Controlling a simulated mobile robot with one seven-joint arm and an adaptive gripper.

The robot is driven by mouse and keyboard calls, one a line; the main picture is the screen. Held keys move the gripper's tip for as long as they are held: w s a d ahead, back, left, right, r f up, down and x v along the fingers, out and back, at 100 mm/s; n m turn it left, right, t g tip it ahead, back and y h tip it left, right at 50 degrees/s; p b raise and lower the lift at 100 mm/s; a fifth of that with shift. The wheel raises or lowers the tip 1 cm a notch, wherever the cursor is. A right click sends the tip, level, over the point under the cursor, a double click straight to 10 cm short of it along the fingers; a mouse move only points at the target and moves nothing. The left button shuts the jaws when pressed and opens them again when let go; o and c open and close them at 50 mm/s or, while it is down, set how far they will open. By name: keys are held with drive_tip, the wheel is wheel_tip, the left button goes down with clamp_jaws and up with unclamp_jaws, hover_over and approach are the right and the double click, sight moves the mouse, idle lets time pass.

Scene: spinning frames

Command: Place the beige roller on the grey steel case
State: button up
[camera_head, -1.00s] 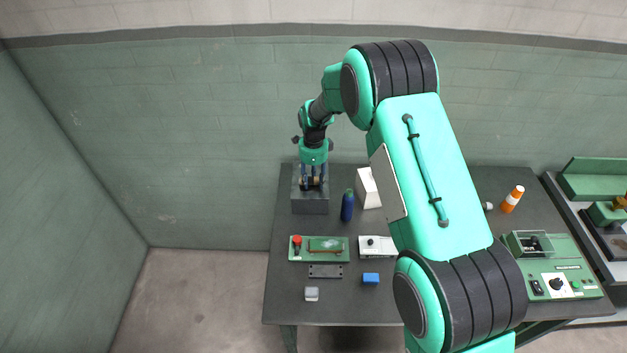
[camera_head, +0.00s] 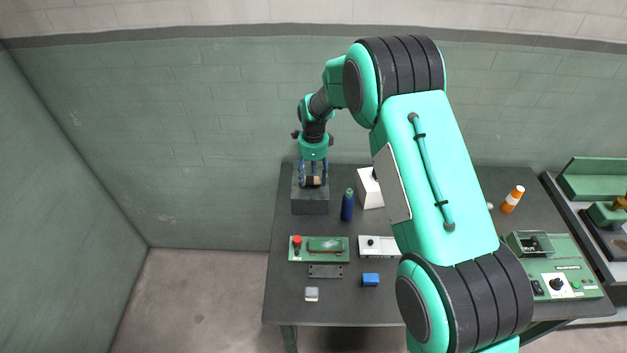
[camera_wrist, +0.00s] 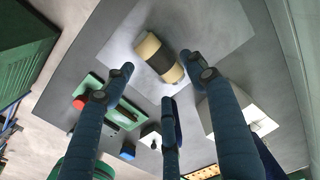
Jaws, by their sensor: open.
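The beige roller (camera_wrist: 146,47), a short cylinder with a dark band round its middle, lies on its side on the flat top of the grey steel case (camera_wrist: 212,25) in the wrist view. In the head view the roller (camera_head: 313,181) shows small on top of the dark grey case (camera_head: 310,206) at the table's back left. My gripper (camera_wrist: 165,82) is open, its three blue fingers spread and apart from the roller in the wrist view. In the head view my gripper (camera_head: 313,176) is just above the case, and its fingers partly frame the roller.
A dark blue bottle (camera_head: 347,206) and a white angled block (camera_head: 369,189) stand right of the case. A green panel with a red button (camera_head: 297,240), a white switch box (camera_head: 376,246) and a blue block (camera_head: 371,279) lie in front. My arm hides the table's middle.

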wheel_tip(320, 180, up, 10)
drive_tip(key=shift+f, duration=0.15)
idle(0.3)
idle(0.5)
wheel_tip(320, 180, up, 15)
drive_tip(key=n+t, duration=0.1)
drive_tip(key=n, duration=0.3)
hover_over(314, 181)
drive_tip(key=s+d, duration=0.7)
drive_tip(key=s, duration=0.1)
drive_tip(key=s+d+r+n+t, duration=0.1)
drive_tip(key=s+d+r+n, duration=0.15)
drive_tip(key=s+r, duration=0.3)
drive_tip(key=s+d+r+n+t, duration=0.1)
drive_tip(key=s+d+r+n, duration=0.1)
drive_tip(key=s+d+r, duration=0.3)
drive_tip(key=s+d+n+t, duration=0.1)
drive_tip(key=s+d+n, duration=0.1)
drive_tip(key=s, duration=0.7)
drive_tip(key=s+d+r+n, duration=0.1)
drive_tip(key=s+d+n, duration=0.2)
drive_tip(key=s, duration=0.7)
drive_tip(key=s+d+r+n+t, duration=0.1)
drive_tip(key=s+d+n, duration=0.2)
drive_tip(key=s, duration=0.7)
drive_tip(key=shift+r+n+t, duration=0.2)
drive_tip(key=shift+n+t, duration=0.1)
drive_tip(key=shift+n, duration=0.45)
